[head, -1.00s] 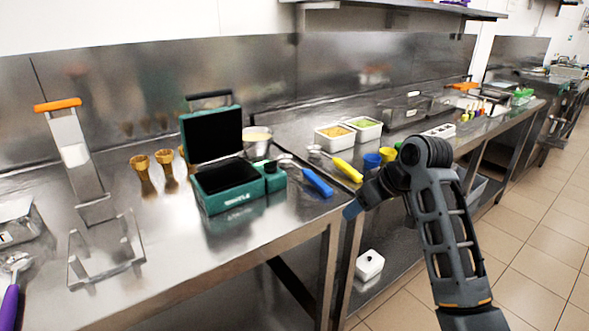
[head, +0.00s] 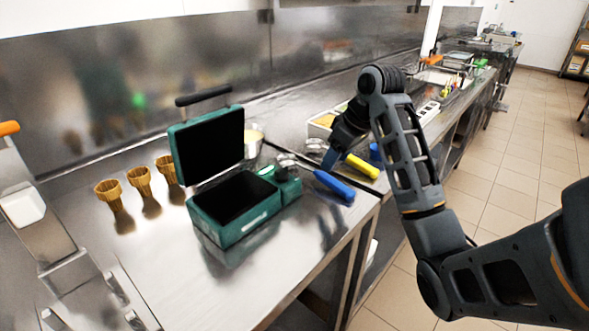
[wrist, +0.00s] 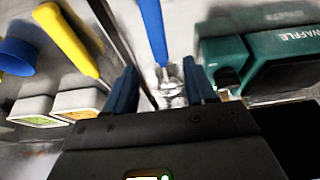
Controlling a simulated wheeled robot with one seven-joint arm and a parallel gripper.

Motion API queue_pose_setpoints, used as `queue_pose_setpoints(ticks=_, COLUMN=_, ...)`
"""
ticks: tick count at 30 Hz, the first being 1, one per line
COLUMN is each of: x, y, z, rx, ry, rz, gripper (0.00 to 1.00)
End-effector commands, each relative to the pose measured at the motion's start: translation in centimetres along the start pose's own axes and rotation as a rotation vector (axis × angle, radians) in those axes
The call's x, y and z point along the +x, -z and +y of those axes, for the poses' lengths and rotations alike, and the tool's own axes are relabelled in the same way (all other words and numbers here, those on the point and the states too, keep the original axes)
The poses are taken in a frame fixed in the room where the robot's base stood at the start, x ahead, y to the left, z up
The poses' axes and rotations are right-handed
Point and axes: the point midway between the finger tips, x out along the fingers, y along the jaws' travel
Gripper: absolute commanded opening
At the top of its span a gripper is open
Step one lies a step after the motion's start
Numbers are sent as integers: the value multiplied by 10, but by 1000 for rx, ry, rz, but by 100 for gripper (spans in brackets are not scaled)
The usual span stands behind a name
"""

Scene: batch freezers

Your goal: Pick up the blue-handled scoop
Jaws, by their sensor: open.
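The blue-handled scoop (head: 334,186) lies on the steel counter, just right of the green waffle maker. Its metal bowl points back and left in the head view. In the wrist view the scoop (wrist: 152,30) has its handle running up to the top edge and its bowl showing between the fingers. My gripper (wrist: 162,86) is open and empty, with one finger on each side of the bowl in the picture. In the head view my gripper (head: 329,158) hangs over the counter near the bowl; its height above the scoop is hard to tell.
The green waffle maker (head: 232,210) stands open beside the scoop. A yellow-handled scoop (head: 362,166) lies on the other side, near a blue cup (wrist: 17,57) and food tubs (wrist: 78,103). A gap between counters (head: 365,225) runs near the scoop. Waffle cones (head: 140,180) stand left.

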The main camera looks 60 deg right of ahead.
Motion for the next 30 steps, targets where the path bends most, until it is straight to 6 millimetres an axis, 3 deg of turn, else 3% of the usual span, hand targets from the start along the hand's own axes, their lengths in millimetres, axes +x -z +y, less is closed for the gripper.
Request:
queue_pose_setpoints(ticks=14, x=34, y=-1, z=0, rx=0, ry=0, rz=-1, gripper=55)
queue_pose_setpoints(ticks=24, x=75, y=-1, z=1, rx=1, ry=1, rz=-1, gripper=55)
queue_pose_setpoints(ticks=30, x=78, y=-1, z=1, rx=1, ry=-1, rz=0, gripper=55)
